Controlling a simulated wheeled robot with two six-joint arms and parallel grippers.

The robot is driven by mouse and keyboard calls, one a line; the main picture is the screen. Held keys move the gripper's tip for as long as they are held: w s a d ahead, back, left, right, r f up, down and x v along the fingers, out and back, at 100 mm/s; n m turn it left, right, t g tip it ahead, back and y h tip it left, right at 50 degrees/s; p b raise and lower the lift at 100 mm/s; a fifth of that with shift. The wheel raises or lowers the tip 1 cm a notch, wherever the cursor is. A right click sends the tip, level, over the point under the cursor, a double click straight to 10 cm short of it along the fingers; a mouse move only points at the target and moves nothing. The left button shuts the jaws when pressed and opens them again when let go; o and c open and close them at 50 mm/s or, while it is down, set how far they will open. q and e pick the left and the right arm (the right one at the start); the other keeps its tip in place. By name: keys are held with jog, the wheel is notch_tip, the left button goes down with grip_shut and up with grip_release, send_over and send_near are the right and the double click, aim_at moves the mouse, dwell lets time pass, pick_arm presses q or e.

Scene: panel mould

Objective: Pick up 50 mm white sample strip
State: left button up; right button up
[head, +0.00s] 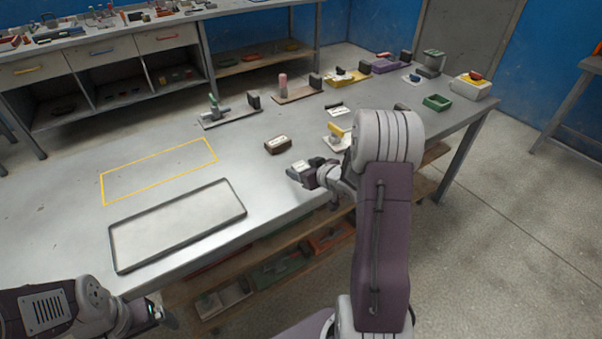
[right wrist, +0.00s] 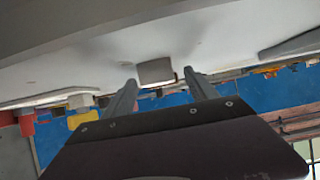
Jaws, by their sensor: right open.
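I cannot make out a sample strip for certain. A small white piece with dark marks (head: 338,111) lies on the bench beyond my right arm in the head view; its size cannot be told. My right gripper (head: 296,171) is over the bench's near edge, just in front of a brown block with a pale label (head: 277,145).
A black-rimmed tray (head: 180,224) lies bare on the bench, beside a yellow outlined rectangle (head: 158,171). Fixtures with dark blocks (head: 230,112) line the back. A shelf below the bench holds several items.

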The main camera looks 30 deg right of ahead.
jog(key=shift+x, duration=0.85)
jog(key=shift+s, duration=0.1)
jog(key=shift+c, duration=0.4)
grip_shut()
